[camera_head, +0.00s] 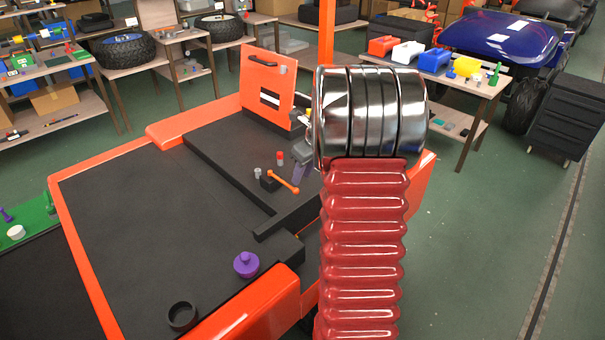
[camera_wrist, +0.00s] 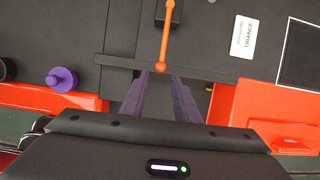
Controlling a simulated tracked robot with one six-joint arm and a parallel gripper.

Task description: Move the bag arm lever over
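The bag arm lever is a thin orange bar (camera_head: 283,182) on a small black block (camera_head: 269,181), on the dark deck of the orange-edged cart. In the wrist view the lever (camera_wrist: 165,36) runs from the black block (camera_wrist: 169,12) down toward my gripper, ending in a rounded knob. My gripper (camera_wrist: 160,75) has two purple fingers, apart with a gap between them. The lever's near end appears just beyond the fingertips, in line with the gap; contact cannot be told. In the head view my gripper (camera_head: 298,176) is beside the lever's right end, mostly hidden behind my arm.
A red button (camera_head: 280,158) and a grey button (camera_head: 257,173) stand near the lever. An orange panel (camera_head: 267,85) stands upright behind. A purple knob (camera_head: 246,265) and a black ring (camera_head: 182,316) are at the front edge. The deck's left part is clear.

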